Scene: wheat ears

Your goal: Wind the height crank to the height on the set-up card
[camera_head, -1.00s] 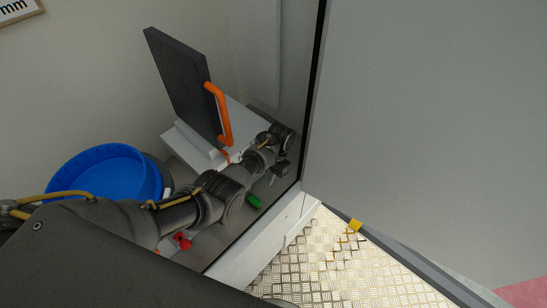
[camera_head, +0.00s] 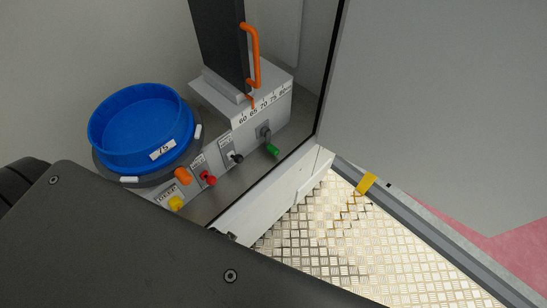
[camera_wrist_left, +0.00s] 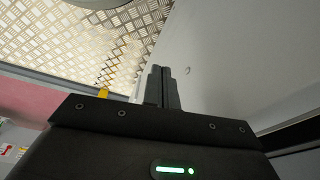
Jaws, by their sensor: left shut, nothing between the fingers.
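The height crank (camera_head: 266,133) is a dark grey arm with a green knob (camera_head: 272,150), on the front of the light grey machine block. Above it is a scale (camera_head: 263,104) marked 60 to 80 mm. A small orange pointer (camera_head: 250,99) stands above it, apparently near 65; the exact reading is too small to tell. The set-up card is out of view. My left gripper (camera_wrist_left: 163,72) shows in the left wrist view, fingers shut and empty, beside a pale wall and away from the crank. In the head view its fingers are hidden. My right gripper is not in view.
A blue tub (camera_head: 140,128) labelled 75 sits left of the block. Yellow, orange, red and black controls line the front panel. A dark plate with an orange handle (camera_head: 254,55) rises above the block.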

